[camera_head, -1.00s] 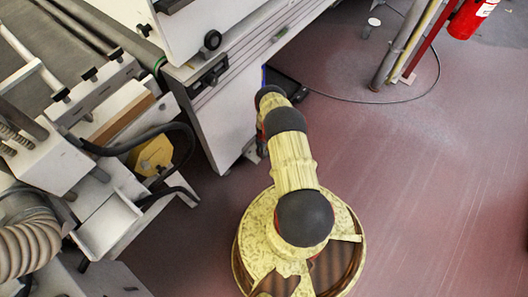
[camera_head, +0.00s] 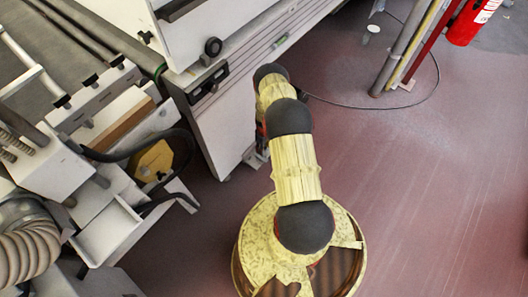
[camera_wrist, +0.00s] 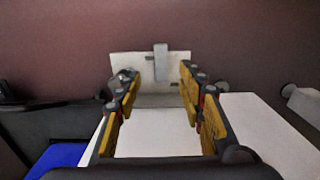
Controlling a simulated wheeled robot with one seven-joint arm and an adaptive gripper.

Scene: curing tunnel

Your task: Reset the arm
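My arm, yellow patterned with dark joints, rises from my round base in the head view and reaches toward the white machine (camera_head: 235,115). My gripper (camera_wrist: 160,88) shows in the wrist view, with its two yellow-padded fingers well apart. Nothing is held between them. A pale plate with an upright tab (camera_wrist: 160,62) shows beyond the fingertips, and a white surface (camera_wrist: 155,135) shows behind the fingers. I cannot tell how far these are. In the head view the gripper is hidden behind the arm's far end.
Machinery with a conveyor belt (camera_head: 50,55) and a ribbed hose (camera_head: 28,252) fills the left. A fire extinguisher (camera_head: 467,22) and posts (camera_head: 405,50) stand at upper right, with a cable (camera_head: 385,105) on the floor. The reddish floor (camera_head: 430,190) at right is clear.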

